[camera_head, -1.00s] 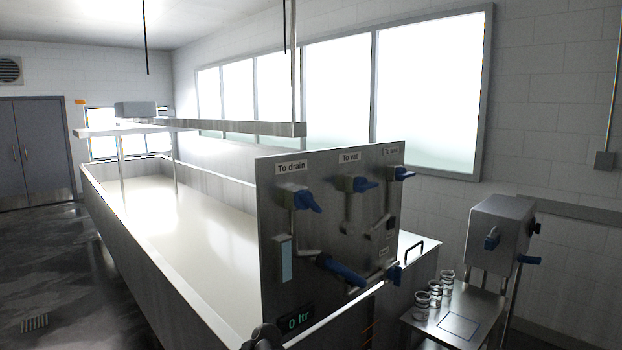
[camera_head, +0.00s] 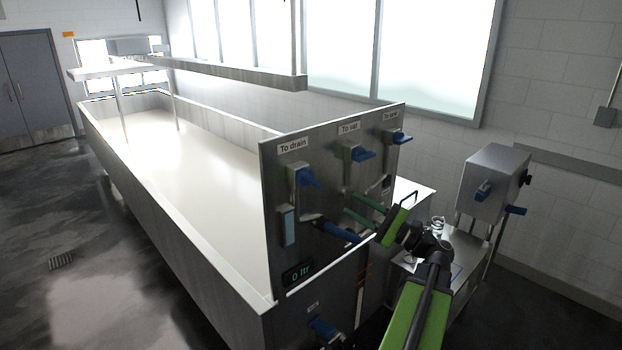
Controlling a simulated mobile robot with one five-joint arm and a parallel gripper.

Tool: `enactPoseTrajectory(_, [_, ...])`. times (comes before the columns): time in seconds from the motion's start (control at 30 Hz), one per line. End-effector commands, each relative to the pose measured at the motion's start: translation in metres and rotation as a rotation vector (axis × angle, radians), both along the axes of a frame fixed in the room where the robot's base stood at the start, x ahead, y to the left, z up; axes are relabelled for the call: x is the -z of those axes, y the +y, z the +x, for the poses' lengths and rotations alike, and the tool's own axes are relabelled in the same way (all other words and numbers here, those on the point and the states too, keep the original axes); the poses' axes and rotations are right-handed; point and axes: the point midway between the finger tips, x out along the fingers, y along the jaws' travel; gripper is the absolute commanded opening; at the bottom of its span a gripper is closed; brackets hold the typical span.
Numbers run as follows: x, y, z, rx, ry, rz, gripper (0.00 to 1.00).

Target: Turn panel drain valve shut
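The panel drain valve (camera_head: 307,178) has a blue handle under the "To drain" label at the upper left of the steel panel (camera_head: 275,215). Its handle sticks out to the right and slightly down. My gripper (camera_head: 350,203) is in front of the lower middle of the panel, to the right of and below the drain valve. Its two green fingers point left and stand apart, with nothing seen between them. The gripper is apart from the drain handle. Whether the fingers touch the panel's pipework cannot be told.
Blue "To vat" (camera_head: 362,154) and right-hand (camera_head: 397,137) valve handles are on the same panel. A blue sleeve (camera_head: 338,231) crosses below the drain valve. Another blue handle (camera_head: 322,329) is low in front. The long vat (camera_head: 190,275) extends behind; a side table and press box (camera_head: 492,178) stand right.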

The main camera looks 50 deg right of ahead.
Motion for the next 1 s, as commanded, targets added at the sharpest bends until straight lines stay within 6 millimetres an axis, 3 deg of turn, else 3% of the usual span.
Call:
enactPoseTrajectory(0.3, [-0.027,0.017,0.078,-0.005,0.001,-0.001,0.34])
enactPoseTrajectory(0.5, [-0.038,0.025,0.118,-0.003,0.001,-0.001,0.34])
enactPoseTrajectory(0.7, [-0.042,0.028,0.138,0.000,0.001,-0.001,0.34])
enactPoseTrajectory(1.0, [-0.042,0.029,0.140,0.002,0.001,-0.001,0.34])
